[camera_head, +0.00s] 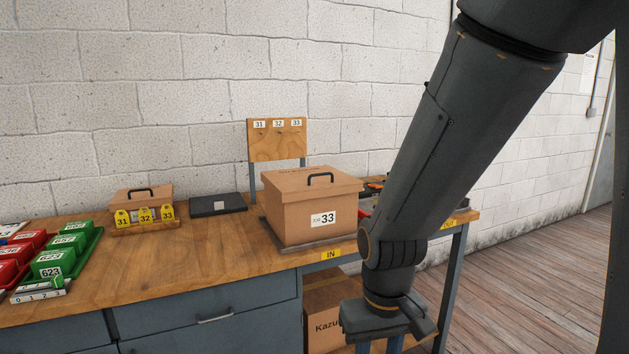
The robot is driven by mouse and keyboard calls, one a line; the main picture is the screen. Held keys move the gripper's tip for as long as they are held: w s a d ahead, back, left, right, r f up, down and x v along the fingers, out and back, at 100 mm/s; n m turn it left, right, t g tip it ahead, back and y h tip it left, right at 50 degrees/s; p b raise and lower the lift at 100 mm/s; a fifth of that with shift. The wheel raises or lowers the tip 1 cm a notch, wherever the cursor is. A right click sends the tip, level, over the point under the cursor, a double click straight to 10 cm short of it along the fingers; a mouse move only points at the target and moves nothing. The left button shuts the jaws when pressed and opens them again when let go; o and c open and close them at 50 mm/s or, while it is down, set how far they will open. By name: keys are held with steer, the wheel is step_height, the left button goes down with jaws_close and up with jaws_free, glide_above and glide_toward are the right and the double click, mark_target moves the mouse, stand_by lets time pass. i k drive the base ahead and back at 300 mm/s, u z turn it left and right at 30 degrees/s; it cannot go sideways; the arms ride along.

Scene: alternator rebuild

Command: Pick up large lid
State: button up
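A smaller brown lid (141,194) with a black handle shows farther left, behind yellow number tags. My gripper (379,349) is low at the bottom edge, to the right of and below the large box, in front of the bench and apart from the lid. Its two fingers show with a gap between them, so it looks open; the fingertips are cut off by the frame.
Yellow tags (144,215) stand in a wooden holder. Green bins (68,248) and red bins (20,252) are at left. A flat black case (217,205) lies behind. A hook board (278,140) rises behind the box. Another box (328,318) is under the bench. The bench's front middle is clear.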

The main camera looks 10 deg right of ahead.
mark_target(296, 183)
steer(key=z, duration=1.6)
steer(key=i, duration=1.55)
steer(key=u, duration=0.85)
